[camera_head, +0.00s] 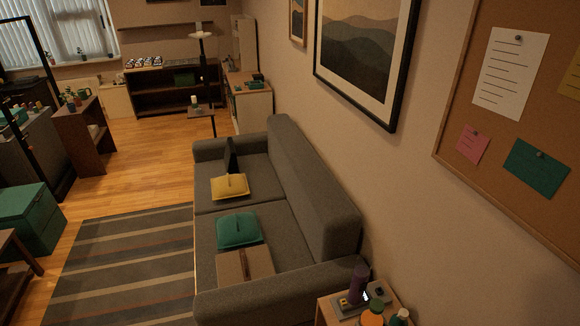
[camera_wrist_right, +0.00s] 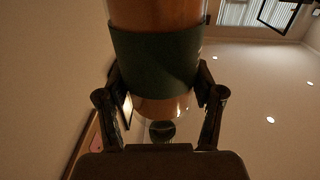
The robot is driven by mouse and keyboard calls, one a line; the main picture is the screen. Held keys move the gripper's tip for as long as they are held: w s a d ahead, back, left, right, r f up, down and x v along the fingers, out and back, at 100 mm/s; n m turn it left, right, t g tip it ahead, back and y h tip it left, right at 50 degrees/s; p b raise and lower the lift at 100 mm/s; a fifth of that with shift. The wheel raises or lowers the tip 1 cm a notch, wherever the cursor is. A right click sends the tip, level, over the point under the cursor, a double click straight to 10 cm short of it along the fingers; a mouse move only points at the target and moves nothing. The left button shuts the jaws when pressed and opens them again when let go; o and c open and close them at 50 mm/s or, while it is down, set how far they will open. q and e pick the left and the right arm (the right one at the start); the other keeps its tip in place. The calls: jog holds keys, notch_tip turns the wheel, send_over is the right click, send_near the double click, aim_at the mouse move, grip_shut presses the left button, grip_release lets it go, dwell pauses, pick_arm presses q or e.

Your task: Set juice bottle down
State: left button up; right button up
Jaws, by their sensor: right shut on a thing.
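In the right wrist view, my right gripper (camera_wrist_right: 160,82) is shut on the juice bottle (camera_wrist_right: 155,15), with a finger on each side of it. The bottle has an orange-brown body, a wide dark green band and a dark ribbed cap towards the bottom of the picture. In the head view, an orange bottle with a green cap (camera_head: 372,318) shows at the bottom edge, cut off by the frame. It looks like the same bottle; whether it touches the small side table (camera_head: 323,315) there I cannot tell. My left gripper is not in view.
A purple cylinder (camera_head: 358,284) and a white bottle with a green cap (camera_head: 401,316) stand close by at the side table. The grey sofa (camera_head: 340,220) is beyond it, and a wall with a corkboard (camera_head: 460,110) is to the right.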

aim_at(367, 318)
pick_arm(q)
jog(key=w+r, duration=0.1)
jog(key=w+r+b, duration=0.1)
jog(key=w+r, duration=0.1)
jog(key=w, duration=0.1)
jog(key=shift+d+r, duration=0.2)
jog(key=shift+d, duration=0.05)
pick_arm(e)
jog(key=a+r+m+h, duration=0.2)
jog(key=a+h, duration=0.1)
jog(key=w+a+r+m+h, duration=0.1)
jog(key=shift+a+t, duration=0.15)
jog(key=shift+t, duration=0.15)
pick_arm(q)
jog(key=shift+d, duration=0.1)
